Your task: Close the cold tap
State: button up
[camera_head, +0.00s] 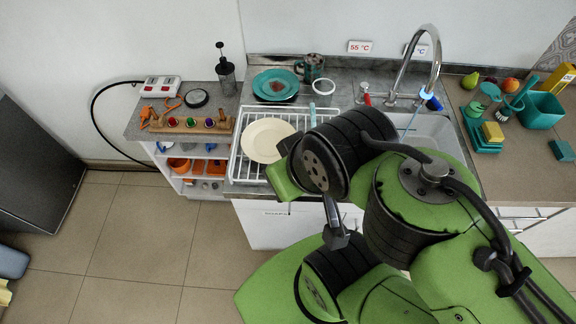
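The chrome faucet (437,62) arches over the sink at the back of the counter. The cold tap, with a blue handle (426,94), is at the right of the faucet's base. The hot tap, with a red handle (367,98), is at the left. A thin bluish streak (410,124), which looks like running water, drops into the sink basin (436,130). My green and black arm covers the front of the sink. I cannot make out my gripper's fingers; the arm's bulk hides that part.
A white dish rack (237,158) with a cream plate (267,140) stands left of the sink. Teal dishes (276,84) are behind it. A teal container (541,110), sponges and fruit crowd the right counter.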

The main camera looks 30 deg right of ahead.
aim_at(433, 100)
jog(key=z, duration=0.45)
jog(key=j+z, duration=0.1)
jog(key=z, duration=0.3)
jog(key=k+z, duration=0.1)
jog(key=z, duration=0.75)
jog(key=k+z, duration=0.1)
jog(key=z, duration=0.35)
jog(key=i+l+u, duration=0.15)
jog(key=l+u, duration=0.3)
jog(key=i+l+u, duration=0.15)
jog(key=l+u, duration=1.2)
jog(key=k+l+u, duration=0.15)
jog(key=l+u, duration=0.3)
jog(key=k+l+u, duration=0.15)
jog(key=l+u, duration=0.3)
jog(key=j, duration=0.1)
